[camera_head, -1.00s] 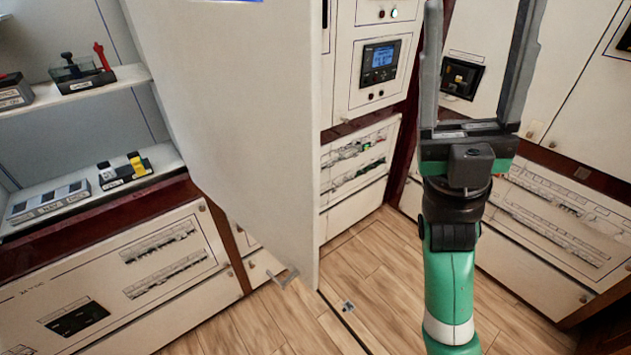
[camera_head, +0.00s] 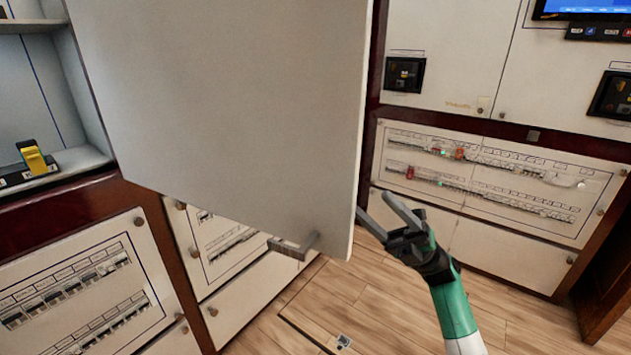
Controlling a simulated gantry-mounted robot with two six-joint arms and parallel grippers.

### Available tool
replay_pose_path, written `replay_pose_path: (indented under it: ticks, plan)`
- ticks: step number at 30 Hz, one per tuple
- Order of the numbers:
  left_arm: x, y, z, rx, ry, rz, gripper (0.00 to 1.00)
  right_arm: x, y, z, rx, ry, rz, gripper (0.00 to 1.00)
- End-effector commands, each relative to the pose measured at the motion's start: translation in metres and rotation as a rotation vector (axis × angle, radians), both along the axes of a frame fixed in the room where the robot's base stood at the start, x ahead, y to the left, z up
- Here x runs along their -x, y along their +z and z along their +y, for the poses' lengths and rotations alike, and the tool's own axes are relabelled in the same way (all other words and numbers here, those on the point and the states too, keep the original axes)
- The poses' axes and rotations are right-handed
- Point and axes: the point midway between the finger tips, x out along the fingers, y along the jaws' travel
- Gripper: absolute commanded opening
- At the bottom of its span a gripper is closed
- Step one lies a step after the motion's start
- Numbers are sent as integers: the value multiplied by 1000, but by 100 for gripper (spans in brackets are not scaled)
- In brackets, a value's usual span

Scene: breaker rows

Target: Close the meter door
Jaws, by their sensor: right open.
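The meter door (camera_head: 235,95) is a large plain light-grey panel standing swung open, filling the upper middle of the head view. A small grey handle (camera_head: 292,246) sticks out near its lower edge. To the left of the door is the open cabinet with its shelves (camera_head: 55,168). My right gripper (camera_head: 372,218) is open and empty, with its two long grey fingers pointing up and left beside the door's lower right edge. One fingertip is very close to that edge; I cannot tell whether it touches. My left gripper is not in view.
A yellow and black device (camera_head: 35,158) stands on the cabinet shelf. Breaker panels line the lower left (camera_head: 80,300) and the right wall (camera_head: 480,175). A screen (camera_head: 580,9) is at the top right. The wooden floor (camera_head: 400,320) is clear.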

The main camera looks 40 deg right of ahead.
Motion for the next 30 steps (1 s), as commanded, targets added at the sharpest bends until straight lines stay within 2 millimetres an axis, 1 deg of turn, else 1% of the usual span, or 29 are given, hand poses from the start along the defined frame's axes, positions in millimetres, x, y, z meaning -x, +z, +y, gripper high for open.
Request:
replay_pose_path:
  ticks: [9, 15, 19, 26, 29, 30]
  plan:
    - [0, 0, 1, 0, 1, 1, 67, -25, 48, 40, 3, 6, -5, 64]
    - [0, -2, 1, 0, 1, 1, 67, -39, 72, 59, 1, 5, -4, 64]
    - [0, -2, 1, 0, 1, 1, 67, -42, 78, 63, 0, 2, -3, 64]
    - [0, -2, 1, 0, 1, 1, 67, -43, 79, 63, 0, 2, -2, 64]
    - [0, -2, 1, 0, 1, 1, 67, -43, 79, 63, 0, 2, -3, 48]
    - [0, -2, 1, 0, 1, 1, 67, -43, 79, 63, 0, 2, -3, 41]
